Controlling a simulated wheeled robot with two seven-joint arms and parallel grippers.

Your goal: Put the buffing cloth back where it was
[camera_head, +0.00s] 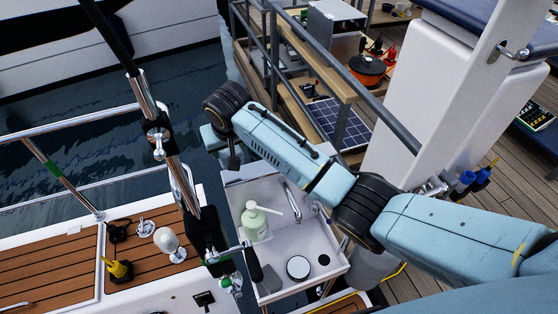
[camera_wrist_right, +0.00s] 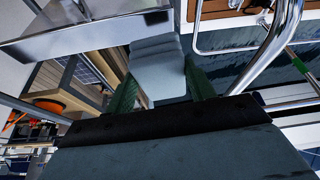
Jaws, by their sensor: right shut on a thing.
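My right gripper (camera_head: 233,161) hangs from the end of the raised right arm in the head view, above the dark water beside the sink's back left corner. In the right wrist view its two green fingers (camera_wrist_right: 161,92) are shut on the buffing cloth (camera_wrist_right: 157,78), a grey-blue piece between and beyond them. The cloth is held clear of any surface that I can make out. In the head view I cannot clearly tell the cloth from the gripper. My left gripper is not in view.
A white sink (camera_head: 295,240) with a green soap bottle (camera_head: 254,222) stands below my right arm. A chrome and black pole (camera_head: 155,120) rises at left, by a teak deck (camera_head: 50,265). Wooden shelves and a railing (camera_head: 325,55) stand behind. Water lies between.

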